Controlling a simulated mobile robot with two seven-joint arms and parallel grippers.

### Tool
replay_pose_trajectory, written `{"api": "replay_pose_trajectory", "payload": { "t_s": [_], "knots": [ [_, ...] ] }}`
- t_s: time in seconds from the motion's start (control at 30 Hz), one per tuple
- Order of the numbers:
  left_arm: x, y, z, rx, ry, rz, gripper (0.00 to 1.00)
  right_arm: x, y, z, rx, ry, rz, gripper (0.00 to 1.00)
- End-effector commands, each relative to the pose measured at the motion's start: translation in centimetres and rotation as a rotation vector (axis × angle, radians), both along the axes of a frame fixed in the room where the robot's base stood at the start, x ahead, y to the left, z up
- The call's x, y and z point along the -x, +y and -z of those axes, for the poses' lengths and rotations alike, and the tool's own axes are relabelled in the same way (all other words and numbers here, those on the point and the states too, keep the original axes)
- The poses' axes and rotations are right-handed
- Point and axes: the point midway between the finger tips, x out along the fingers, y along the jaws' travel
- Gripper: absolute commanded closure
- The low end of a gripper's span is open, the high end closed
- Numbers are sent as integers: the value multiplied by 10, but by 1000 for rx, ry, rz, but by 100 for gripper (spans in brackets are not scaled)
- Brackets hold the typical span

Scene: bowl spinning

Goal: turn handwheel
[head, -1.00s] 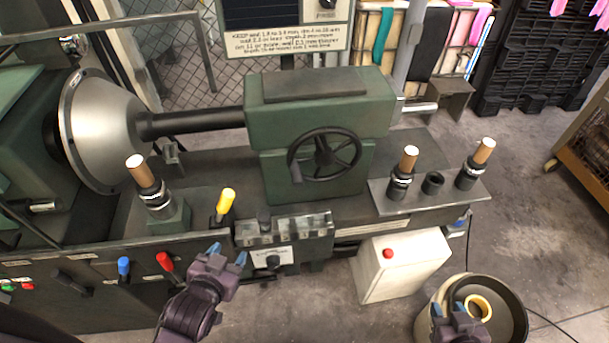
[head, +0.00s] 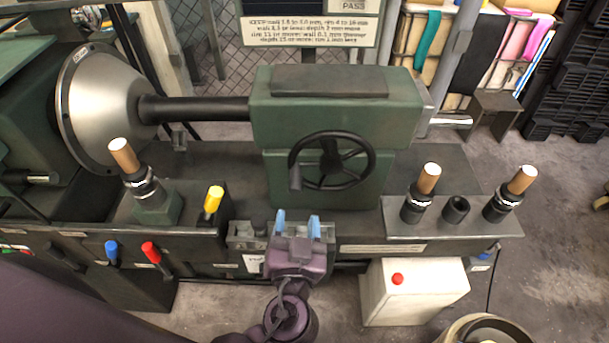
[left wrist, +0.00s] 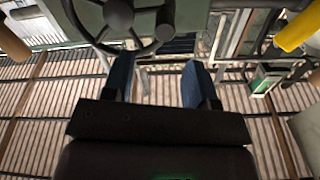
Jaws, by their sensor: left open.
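The black handwheel (head: 331,162) is a spoked ring on the front of the green tailstock (head: 330,110), with a grip handle at its lower left. My left gripper (head: 298,222) is in front of the machine, below and slightly left of the handwheel in the head view. Its two blue fingers are apart with nothing between them. In the left wrist view the handwheel (left wrist: 120,22) shows at the top left, beyond the open fingers (left wrist: 158,80), and looks apart from them. My right gripper does not show in the head view.
A silver bowl form (head: 98,108) is at the left. Tool posts with wooden handles (head: 426,185) stand right of the handwheel. A yellow lever (head: 213,199) is left of my gripper. A white box with a red button (head: 413,290) stands at the lower right.

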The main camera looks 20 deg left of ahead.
Motion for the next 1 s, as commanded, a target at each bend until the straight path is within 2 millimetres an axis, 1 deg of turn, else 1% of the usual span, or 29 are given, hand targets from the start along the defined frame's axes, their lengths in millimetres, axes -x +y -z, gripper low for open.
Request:
{"api": "replay_pose_trajectory", "payload": {
  "t_s": [0.13,0.27,0.37,0.73,0.9,1.0],
  "knots": [
    [0,3,0,72,-20,-14,47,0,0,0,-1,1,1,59],
    [-6,4,0,84,-26,-13,47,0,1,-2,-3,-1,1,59],
    [-17,7,-1,83,-26,-13,47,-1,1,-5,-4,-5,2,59],
    [-77,24,-2,81,-26,-12,47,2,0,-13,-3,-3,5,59],
    [-95,30,0,81,-22,-12,47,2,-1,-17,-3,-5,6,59],
    [-100,31,0,82,-23,-12,47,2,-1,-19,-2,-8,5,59]
  ]
}}
